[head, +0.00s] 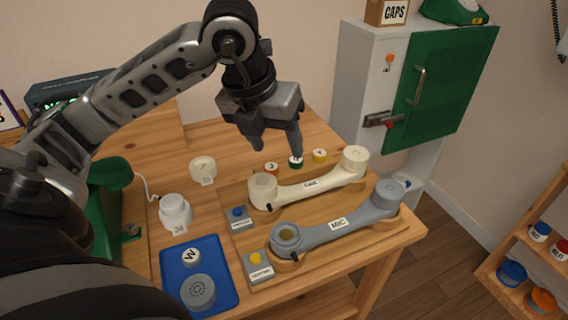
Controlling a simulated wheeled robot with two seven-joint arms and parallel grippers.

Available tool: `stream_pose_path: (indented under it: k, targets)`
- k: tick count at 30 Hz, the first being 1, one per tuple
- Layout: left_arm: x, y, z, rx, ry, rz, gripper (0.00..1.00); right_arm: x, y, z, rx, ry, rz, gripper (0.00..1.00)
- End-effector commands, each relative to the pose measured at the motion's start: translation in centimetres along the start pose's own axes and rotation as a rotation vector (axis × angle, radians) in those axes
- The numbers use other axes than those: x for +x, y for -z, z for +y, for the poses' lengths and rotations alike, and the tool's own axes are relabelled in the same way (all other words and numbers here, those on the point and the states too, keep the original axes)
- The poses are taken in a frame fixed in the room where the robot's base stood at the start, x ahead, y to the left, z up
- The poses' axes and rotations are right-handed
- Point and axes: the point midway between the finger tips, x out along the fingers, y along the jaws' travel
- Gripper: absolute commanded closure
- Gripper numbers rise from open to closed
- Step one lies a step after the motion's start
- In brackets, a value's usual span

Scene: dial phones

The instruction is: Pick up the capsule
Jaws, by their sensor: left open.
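A grey perforated round disc (198,292), which looks like a phone capsule, lies on the blue tray (228,288) at the lower left. A smaller white round piece marked W (191,257) lies behind it on the same tray. The picture does not settle which piece is the capsule. A grey handset labelled MIC (345,222) has an open cup at its left end. A cream handset (315,184) lies behind it. My left gripper (277,149) is open and empty, fingers pointing down above the table behind the cream handset. My right gripper is not in view.
Small caps, orange (271,168), green (296,161) and yellow (319,155), sit under my left gripper. White round pieces (203,168) (175,212) stand to the left. Two small blocks with blue (238,213) and yellow (256,259) tops flank the handsets. A green-doored cabinet (435,90) stands behind right.

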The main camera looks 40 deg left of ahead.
Motion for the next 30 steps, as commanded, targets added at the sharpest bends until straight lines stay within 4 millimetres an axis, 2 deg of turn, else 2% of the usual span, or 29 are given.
stream_pose_path:
  k: [1,5,8,18,26,30]
  targets:
    - [-0.9,-0.8,1.6,-0.035,-0.074,-0.051,0.44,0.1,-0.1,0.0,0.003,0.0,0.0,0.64]
    - [-1.7,-1.8,3.7,-0.094,-0.169,-0.109,0.44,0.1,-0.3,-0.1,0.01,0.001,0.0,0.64]
    - [-0.3,-1.9,4.3,-0.102,-0.183,-0.111,0.44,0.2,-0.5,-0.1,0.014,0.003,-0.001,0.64]
    - [6.5,-2.6,5.4,-0.099,-0.177,-0.109,0.44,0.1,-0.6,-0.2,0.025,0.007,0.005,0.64]
    - [8.4,-2.9,5.8,-0.098,-0.175,-0.111,0.44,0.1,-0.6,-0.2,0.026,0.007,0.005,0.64]
    - [10.2,-3.0,6.2,-0.098,-0.176,-0.107,0.44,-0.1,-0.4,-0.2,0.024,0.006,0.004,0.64]
